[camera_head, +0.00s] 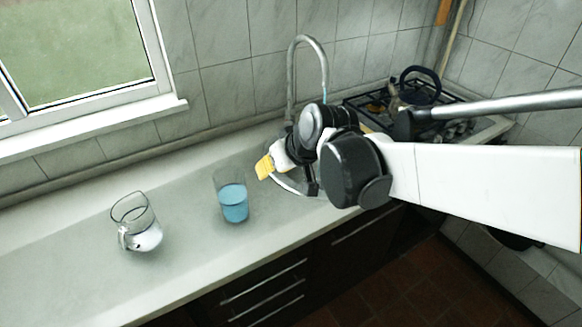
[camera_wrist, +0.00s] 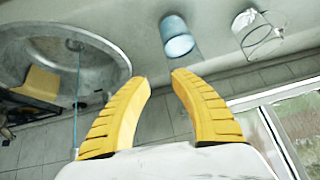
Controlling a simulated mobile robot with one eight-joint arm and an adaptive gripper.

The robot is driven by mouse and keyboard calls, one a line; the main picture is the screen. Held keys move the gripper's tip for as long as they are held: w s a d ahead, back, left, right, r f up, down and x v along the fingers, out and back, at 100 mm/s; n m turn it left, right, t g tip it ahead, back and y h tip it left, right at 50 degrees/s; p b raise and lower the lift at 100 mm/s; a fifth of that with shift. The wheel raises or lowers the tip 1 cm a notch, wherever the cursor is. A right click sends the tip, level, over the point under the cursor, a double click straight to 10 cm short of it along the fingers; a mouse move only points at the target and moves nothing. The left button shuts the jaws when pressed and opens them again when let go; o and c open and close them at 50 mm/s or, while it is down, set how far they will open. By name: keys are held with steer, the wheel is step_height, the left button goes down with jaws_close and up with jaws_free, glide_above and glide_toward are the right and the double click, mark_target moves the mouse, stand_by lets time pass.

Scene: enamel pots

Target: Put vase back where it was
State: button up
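No thing is clearly a vase; two glass vessels stand on the counter. One is a clear tumbler (camera_head: 233,202) with blue liquid or a blue lower part, left of my gripper (camera_head: 265,167). It shows beyond my fingertips in the wrist view (camera_wrist: 177,42). The other is a clear rounded jug-like vessel (camera_head: 143,237) with a handle and something white in its bottom, farther left. In the wrist view (camera_wrist: 258,30) it is at the upper right. My yellow fingers (camera_wrist: 160,77) are apart, with nothing between them; they touch neither vessel.
A round sink (camera_wrist: 25,50) with a tall curved tap (camera_head: 291,80) is beside my gripper, partly hidden by my arm. A thin blue stream (camera_wrist: 77,100) hangs from the tap. A stove (camera_head: 450,105) stands right. The window (camera_head: 75,60) is behind. The counter's left part is clear.

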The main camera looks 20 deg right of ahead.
steer(key=s+d+m+h, duration=0.1)
steer(key=s+d, duration=0.3)
steer(key=s, duration=0.4)
steer(key=s+d+m+h, duration=0.2)
steer(key=s+d, duration=0.3)
steer(key=s, duration=0.4)
steer(key=shift+s, duration=0.3)
steer(key=shift+c, duration=0.4)
